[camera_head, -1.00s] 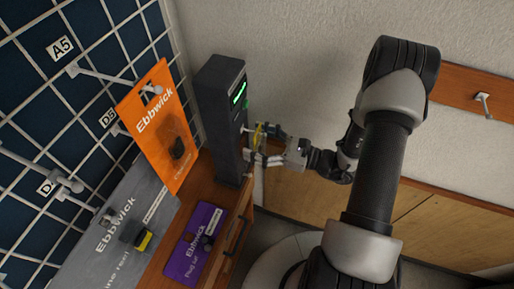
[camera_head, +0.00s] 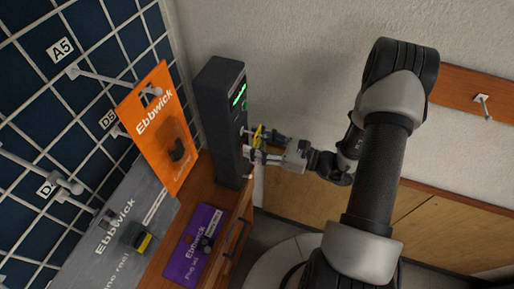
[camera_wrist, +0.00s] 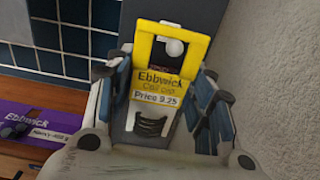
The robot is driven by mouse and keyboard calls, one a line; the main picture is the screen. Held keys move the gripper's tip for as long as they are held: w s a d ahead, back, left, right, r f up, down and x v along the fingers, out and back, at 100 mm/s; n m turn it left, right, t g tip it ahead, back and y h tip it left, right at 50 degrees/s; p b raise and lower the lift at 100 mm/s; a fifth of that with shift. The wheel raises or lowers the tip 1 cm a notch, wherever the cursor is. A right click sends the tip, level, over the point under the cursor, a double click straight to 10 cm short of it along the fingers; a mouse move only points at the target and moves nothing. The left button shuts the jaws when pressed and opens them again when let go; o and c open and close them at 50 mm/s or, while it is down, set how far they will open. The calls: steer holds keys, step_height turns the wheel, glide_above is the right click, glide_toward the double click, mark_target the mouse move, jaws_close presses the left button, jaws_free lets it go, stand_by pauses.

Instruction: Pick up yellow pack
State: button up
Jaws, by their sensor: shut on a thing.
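The yellow pack (camera_wrist: 160,92) is a small card with "Ebbwick" and "Price 9.25" on it and a dark coiled item at its lower part. It stands between the fingers of my gripper (camera_wrist: 163,100) in the wrist view. In the head view the pack (camera_head: 258,137) shows as a thin yellow edge beside the dark upright post. My gripper (camera_head: 262,148) is shut on the pack, close to the front face of the post.
The dark post (camera_head: 220,125) with a green display stands on a wooden cabinet top. A purple pack (camera_head: 195,246) lies there. An orange pack (camera_head: 158,130) and a grey pack (camera_head: 118,235) are by the grid wall at left. Open floor lies right of the cabinet.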

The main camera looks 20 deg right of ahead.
steer(key=shift+r, duration=0.5)
steer(key=p+v, duration=0.3)
steer(key=v, duration=1.5)
steer(key=shift+r, duration=0.3)
steer(key=shift+w+d, duration=0.1)
steer(key=shift+d, duration=0.25)
steer(key=shift+a, duration=0.1)
